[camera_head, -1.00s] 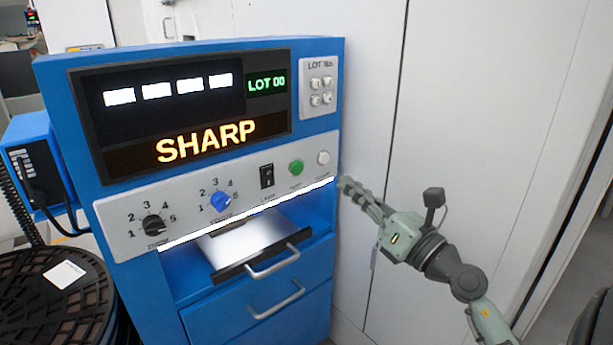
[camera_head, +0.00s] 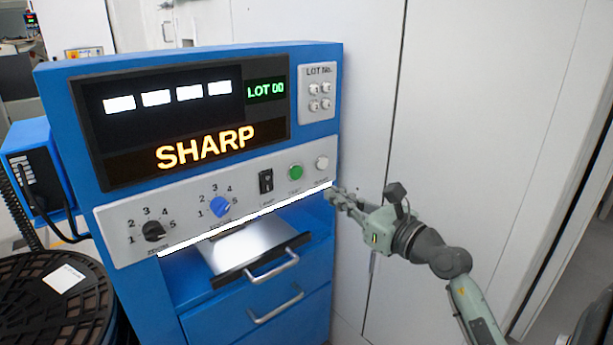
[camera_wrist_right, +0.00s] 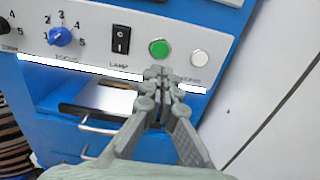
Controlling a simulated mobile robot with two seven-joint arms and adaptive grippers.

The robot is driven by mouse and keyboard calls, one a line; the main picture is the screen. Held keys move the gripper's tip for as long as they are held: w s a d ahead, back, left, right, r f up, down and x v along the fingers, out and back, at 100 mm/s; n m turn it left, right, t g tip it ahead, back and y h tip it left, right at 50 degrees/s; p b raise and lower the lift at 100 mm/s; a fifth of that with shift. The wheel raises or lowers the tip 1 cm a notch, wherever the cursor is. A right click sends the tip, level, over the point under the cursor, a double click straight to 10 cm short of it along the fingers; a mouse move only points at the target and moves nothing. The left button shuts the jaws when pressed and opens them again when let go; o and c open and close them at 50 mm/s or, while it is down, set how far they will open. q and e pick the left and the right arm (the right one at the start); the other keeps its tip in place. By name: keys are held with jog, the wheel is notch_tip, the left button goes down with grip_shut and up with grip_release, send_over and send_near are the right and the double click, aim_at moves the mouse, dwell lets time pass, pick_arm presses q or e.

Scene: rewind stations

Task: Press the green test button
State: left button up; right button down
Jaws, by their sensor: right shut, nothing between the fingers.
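The green test button (camera_head: 295,172) is on the grey control panel of the blue machine, between the black lamp switch (camera_head: 266,181) and a white button (camera_head: 322,162). In the right wrist view the green button (camera_wrist_right: 159,47) shows just above my fingertips. My right gripper (camera_head: 333,192) is shut and empty, in front of the panel's lower right end. In the right wrist view its closed fingertips (camera_wrist_right: 158,72) lie just below the green button in the picture, with the button uncovered. I cannot tell the exact gap. My left gripper is not in view.
Two knobs, black (camera_head: 153,231) and blue (camera_head: 220,206), sit left on the panel. An open drawer (camera_head: 262,262) juts out below a bright light strip. The display reads SHARP (camera_head: 205,145). A black reel (camera_head: 60,300) stands at lower left. A white wall is at right.

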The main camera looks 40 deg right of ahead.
aim_at(297, 174)
pick_arm(q)
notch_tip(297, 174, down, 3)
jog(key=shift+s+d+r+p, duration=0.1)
jog(key=shift+p, duration=0.4)
pick_arm(e)
jog(key=w, duration=0.9)
jog(key=shift+w+a, duration=0.15)
jog(key=shift+a, duration=0.25)
